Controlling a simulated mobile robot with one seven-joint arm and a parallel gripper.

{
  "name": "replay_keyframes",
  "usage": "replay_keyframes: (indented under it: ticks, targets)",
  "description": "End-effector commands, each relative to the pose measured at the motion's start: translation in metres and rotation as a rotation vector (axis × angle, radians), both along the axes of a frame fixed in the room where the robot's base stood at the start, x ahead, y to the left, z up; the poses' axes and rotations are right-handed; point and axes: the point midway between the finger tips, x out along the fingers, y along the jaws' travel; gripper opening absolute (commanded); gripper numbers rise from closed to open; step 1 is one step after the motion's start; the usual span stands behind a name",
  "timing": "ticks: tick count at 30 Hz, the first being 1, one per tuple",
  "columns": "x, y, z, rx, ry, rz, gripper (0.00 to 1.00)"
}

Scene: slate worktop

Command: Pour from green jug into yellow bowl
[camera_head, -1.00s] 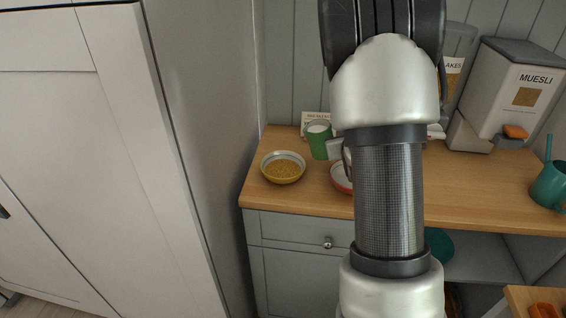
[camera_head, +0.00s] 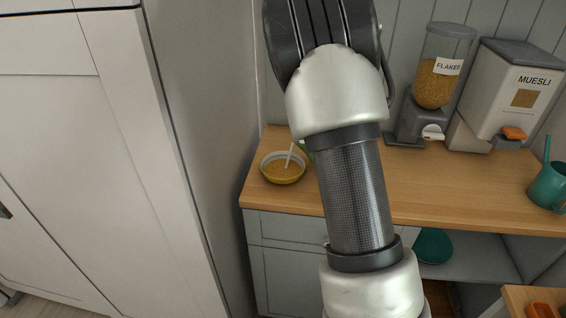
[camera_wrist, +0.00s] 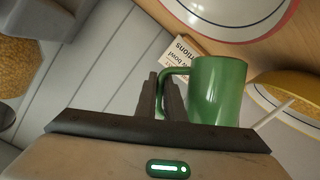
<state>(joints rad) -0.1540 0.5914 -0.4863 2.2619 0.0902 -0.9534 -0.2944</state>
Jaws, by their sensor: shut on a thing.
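The green jug (camera_wrist: 217,90) is held by its handle in my gripper (camera_wrist: 165,84), seen in the wrist view. A white stream runs from the jug's mouth side into the yellow bowl (camera_head: 283,181). In the head view my arm hides most of the jug, leaving a sliver of green (camera_head: 309,156) beside the bowl. The bowl stands upright on the worktop's left end with golden flakes in it. Its yellow side also shows at the right of the wrist view (camera_wrist: 292,80). My gripper itself is hidden behind my arm in the head view.
A white dish with a red rim (camera_wrist: 228,30) and a printed card (camera_wrist: 181,57) are near the jug. A flakes dispenser (camera_head: 434,83), a muesli dispenser (camera_head: 513,95) and a teal watering can (camera_head: 549,187) stand on the right. A tall cabinet (camera_head: 90,150) borders the left.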

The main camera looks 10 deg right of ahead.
Motion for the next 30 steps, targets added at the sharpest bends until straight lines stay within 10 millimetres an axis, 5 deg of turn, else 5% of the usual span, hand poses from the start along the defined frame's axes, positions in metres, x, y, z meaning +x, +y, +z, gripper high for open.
replay_keyframes:
  ticks: [30]
  targets:
    - [0.001, 0.014, 0.011, -0.162, 0.006, 0.001, 0.00]
